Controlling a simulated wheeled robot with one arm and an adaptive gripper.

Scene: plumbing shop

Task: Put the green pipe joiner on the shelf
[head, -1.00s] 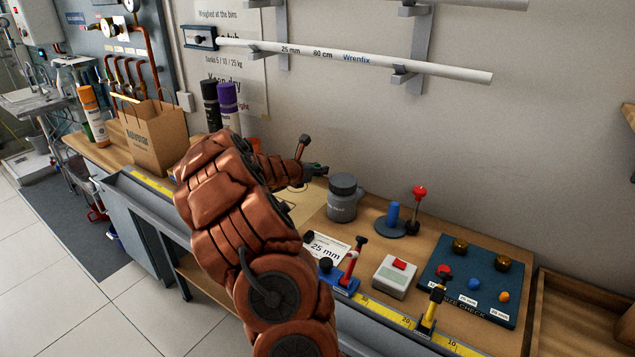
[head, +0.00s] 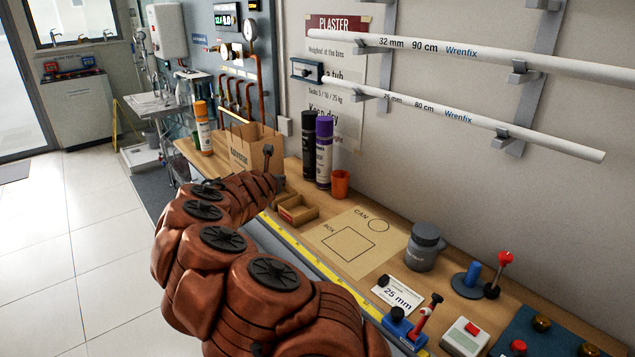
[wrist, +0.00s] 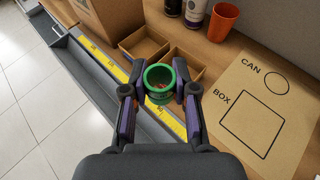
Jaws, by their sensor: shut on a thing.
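The green pipe joiner (wrist: 158,98) is a short, open-ended green ring. In the wrist view my gripper (wrist: 159,90) is shut on it, with one dark finger on each side. The joiner shows over the bench's front edge, by the yellow measuring tape and the small cardboard tray. How high it is held, I cannot tell. In the head view my arm reaches left along the bench, the joiner is hidden, and only a small part of the gripper shows. I cannot make out with certainty which surface is the shelf.
The cardboard tray (head: 314,213), paper bag (head: 239,145), orange cup (head: 340,185) and two tubes stand on the bench. A marked board (head: 377,256) has empty outlines. A grey jar (head: 423,248) stands farther right. Pipes rest on wall brackets above. The floor at left is clear.

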